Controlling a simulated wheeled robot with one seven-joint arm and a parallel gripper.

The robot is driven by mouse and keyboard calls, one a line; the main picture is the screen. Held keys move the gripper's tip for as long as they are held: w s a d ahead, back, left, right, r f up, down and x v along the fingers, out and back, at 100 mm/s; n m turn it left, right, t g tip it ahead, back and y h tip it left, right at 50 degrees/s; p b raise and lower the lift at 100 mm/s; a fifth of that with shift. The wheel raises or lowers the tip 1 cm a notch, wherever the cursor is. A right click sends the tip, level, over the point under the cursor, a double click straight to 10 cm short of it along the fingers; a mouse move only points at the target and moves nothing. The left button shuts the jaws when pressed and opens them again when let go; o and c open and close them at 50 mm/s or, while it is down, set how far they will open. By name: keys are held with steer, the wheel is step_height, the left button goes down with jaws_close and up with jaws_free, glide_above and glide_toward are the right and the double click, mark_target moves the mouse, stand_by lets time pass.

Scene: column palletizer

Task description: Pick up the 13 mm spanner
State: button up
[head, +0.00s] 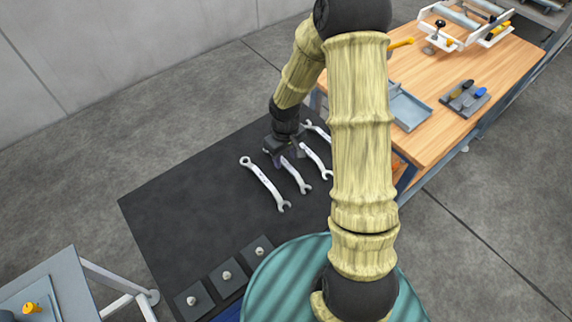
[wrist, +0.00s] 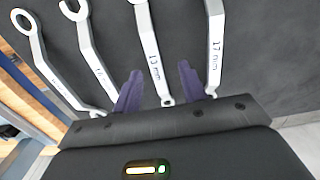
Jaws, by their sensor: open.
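The 13 mm spanner (wrist: 150,45) is silver and marked "13 mm". In the wrist view it runs lengthwise between my gripper's (wrist: 160,72) two purple fingers, its small ring end near the palm. My gripper is open, with a finger on each side of the spanner and a gap to both. In the head view my gripper (head: 283,160) is over the upper end of the 13 mm spanner (head: 296,176) and hides that end. The spanner lies on the dark table top (head: 185,205). How high the fingertips are above the table is hard to tell.
The 17 mm spanner (wrist: 215,50) lies close beside my right finger in the wrist view. Two smaller spanners (wrist: 88,50) (wrist: 40,50) lie to the left. Several grey plates with knobs (head: 227,276) sit at the table's near edge. A wooden bench (head: 435,65) stands to the right.

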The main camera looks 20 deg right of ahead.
mark_target(286, 163)
steer(key=shift+w+d+f+p, duration=0.1)
steer(key=shift+w+f+p, duration=0.1)
steer(key=shift+f, duration=0.65)
steer(key=shift+w+d+f+p, duration=0.1)
steer(key=shift+f+p, duration=0.15)
steer(key=shift+f, duration=0.65)
steer(key=shift+w+f+p, duration=0.15)
steer(key=shift+f+p, duration=0.05)
steer(key=shift+f, duration=0.65)
steer(key=shift+c, duration=0.2)
jaws_close()
